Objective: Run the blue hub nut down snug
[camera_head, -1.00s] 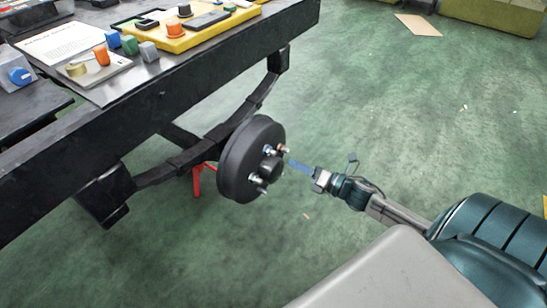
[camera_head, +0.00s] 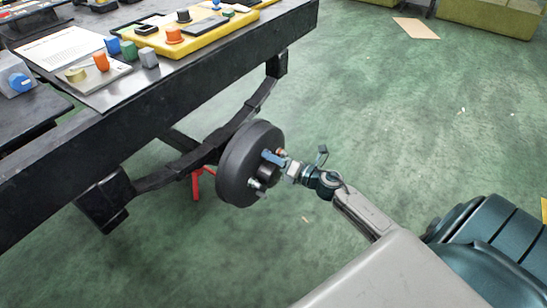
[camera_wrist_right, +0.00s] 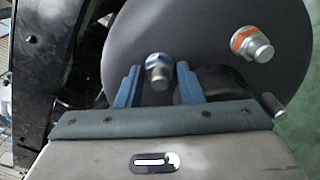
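The black round hub drum (camera_head: 247,165) stands on the axle under the bench edge. In the right wrist view, the blue hub nut (camera_wrist_right: 157,63) sits on a silver stud near the drum face. My right gripper (camera_wrist_right: 158,80) has its two blue fingers apart, one on each side of that stud, with gaps visible between nut and fingers. In the head view my right gripper (camera_head: 273,157) reaches the drum's front face from the right and hides the blue nut. My left gripper is not in view.
A nut with an orange ring (camera_wrist_right: 243,40) sits on another stud, and a further stud (camera_wrist_right: 273,107) sticks out at the right. A red stand (camera_head: 199,183) is behind the drum. The black bench (camera_head: 160,105) overhangs at left.

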